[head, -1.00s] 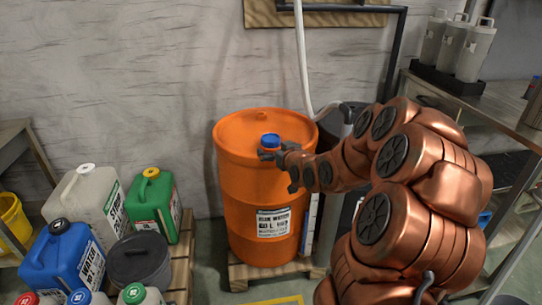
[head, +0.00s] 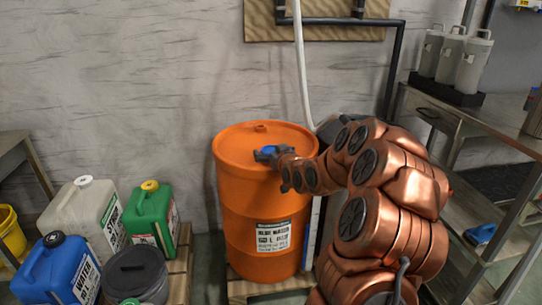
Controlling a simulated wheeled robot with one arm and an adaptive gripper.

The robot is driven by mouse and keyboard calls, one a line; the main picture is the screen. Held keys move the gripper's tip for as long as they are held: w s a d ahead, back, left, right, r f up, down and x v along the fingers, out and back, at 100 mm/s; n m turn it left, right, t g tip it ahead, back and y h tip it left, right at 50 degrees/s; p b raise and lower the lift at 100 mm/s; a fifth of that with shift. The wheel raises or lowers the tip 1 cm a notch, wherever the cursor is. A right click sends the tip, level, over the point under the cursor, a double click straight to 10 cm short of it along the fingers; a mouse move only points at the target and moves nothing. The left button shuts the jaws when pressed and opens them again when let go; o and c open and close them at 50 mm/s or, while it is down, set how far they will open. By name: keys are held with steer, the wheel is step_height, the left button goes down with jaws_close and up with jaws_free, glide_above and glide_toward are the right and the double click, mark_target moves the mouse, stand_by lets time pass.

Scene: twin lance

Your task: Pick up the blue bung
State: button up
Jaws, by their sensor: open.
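The blue bung (head: 268,150) is at the top of the orange drum (head: 235,190), towards its right side. Only its blue top shows clearly, and its lower part is hidden by my gripper. My gripper (head: 265,156) is open at the bung, with its dark fingers low over the drum lid and close around the blue top. I cannot tell whether the fingers touch the bung, or whether the bung is seated in the lid. My copper arm reaches in from the right.
The drum stands on a wooden pallet (head: 240,288). A green jerrycan (head: 152,215), a pale one (head: 88,212) and a blue one (head: 58,272) stand at the left. A steel bench (head: 490,118) with grey canisters is at the right. A white hose (head: 302,60) hangs behind the drum.

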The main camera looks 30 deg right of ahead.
steer(key=shift+w+f, duration=0.1)
steer(key=shift+w, duration=0.25)
steer(key=shift+c, duration=0.4)
steer(key=c, duration=1)
